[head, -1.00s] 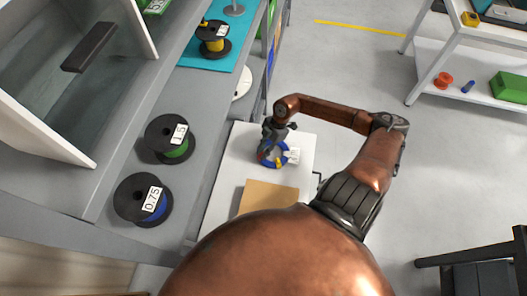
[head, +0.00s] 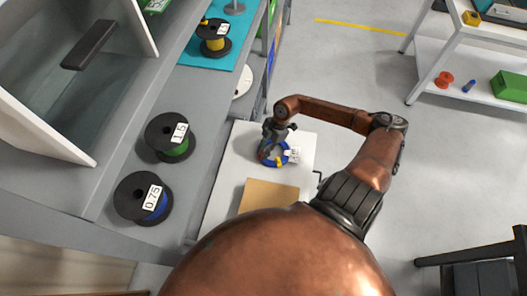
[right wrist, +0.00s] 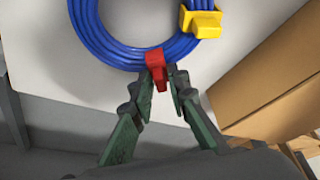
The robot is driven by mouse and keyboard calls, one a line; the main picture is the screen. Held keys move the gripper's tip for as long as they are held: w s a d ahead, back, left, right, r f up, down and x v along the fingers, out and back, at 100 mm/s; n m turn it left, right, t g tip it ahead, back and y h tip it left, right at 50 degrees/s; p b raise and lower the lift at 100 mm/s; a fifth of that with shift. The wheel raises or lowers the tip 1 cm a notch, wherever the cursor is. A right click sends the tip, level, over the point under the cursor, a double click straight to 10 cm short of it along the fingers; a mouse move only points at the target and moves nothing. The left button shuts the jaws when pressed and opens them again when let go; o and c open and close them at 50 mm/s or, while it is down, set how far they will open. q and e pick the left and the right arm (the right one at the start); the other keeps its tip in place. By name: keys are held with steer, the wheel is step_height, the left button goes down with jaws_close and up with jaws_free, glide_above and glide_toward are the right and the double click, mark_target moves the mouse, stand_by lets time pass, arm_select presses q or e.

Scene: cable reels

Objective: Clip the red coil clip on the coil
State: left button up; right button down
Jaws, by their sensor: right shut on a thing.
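A coil of blue cable (right wrist: 110,45) lies on the white table top; in the head view the coil (head: 287,150) is partly hidden by my right gripper (head: 264,152). The red coil clip (right wrist: 156,68) is at the coil's near edge in the right wrist view, overlapping the cable strands. My right gripper (right wrist: 163,82) is shut on the red clip, its fingertips at the clip's lower part. I cannot tell whether the clip is fully closed around the cable. A yellow clip (right wrist: 201,22) sits on the coil to the right. My left gripper is not in view.
A cardboard-coloured box (head: 268,196) lies on the white table (head: 226,190), close to the right gripper. A grey shelf at left holds black reels with green (head: 171,138) and blue cable (head: 143,199). A white tag (head: 293,155) is beside the coil.

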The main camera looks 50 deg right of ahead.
steer(key=shift+s+f, duration=0.15)
steer(key=shift+f, duration=0.5)
stand_by(0.7)
steer(key=c, duration=1.8)
jaws_free()
steer(key=shift+o, duration=0.3)
steer(key=o, duration=0.4)
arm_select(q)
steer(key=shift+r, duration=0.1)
arm_select(e)
steer(key=shift+r, duration=0.2)
arm_select(q)
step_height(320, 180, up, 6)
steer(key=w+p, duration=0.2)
steer(key=p, duration=0.4)
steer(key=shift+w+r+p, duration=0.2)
steer(key=shift+p, duration=0.15)
arm_select(e)
steer(key=shift+r, duration=3.4)
